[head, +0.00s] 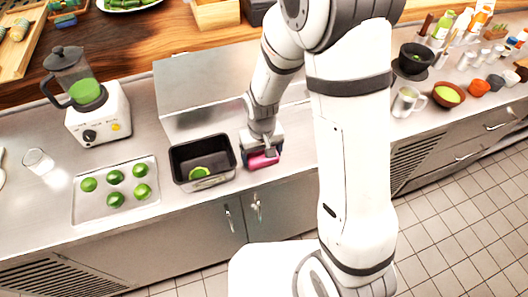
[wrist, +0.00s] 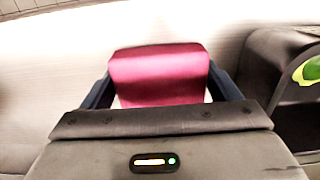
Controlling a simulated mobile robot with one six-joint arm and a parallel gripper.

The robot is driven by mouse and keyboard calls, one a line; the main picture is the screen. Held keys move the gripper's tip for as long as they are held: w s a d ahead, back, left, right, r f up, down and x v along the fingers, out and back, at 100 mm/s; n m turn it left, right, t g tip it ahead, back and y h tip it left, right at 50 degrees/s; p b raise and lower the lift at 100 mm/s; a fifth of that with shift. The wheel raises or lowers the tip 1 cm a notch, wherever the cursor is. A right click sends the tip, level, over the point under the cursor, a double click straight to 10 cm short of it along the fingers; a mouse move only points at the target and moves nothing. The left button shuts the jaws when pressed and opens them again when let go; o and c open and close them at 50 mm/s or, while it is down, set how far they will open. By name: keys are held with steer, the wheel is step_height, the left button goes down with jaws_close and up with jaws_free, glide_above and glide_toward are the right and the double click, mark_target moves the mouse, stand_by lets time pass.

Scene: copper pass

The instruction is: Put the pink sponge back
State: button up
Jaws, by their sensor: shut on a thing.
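The pink sponge (head: 262,160) is at the front of the steel counter, just right of a black bin. My gripper (head: 263,153) points down over it and is shut on it. In the wrist view the sponge (wrist: 160,74) sits between the two dark fingers (wrist: 160,88), one at each side. I cannot tell whether the sponge touches the counter or hangs a little above it.
The black bin (head: 187,165) holds a green item (head: 199,173). Further left are a tray (head: 88,214) of several limes, a glass (head: 38,161) and a blender (head: 88,97). A metal mug (head: 407,102) and bowls stand to the right, beyond my arm.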

mark_target(262, 153)
steer(key=shift+f, duration=0.25)
steer(key=o, duration=0.8)
steer(key=shift+r, duration=0.1)
steer(key=shift+o, duration=0.2)
step_height(262, 153, up, 12)
steer(key=s+d+r+m+t, duration=0.3)
steer(key=s+d+r, duration=0.7)
steer(key=s+d, duration=0.2)
steer(key=shift+s+d+r+b, duration=0.3)
steer(key=shift+d+r+b, duration=0.05)
steer(key=shift+r+b, duration=0.1)
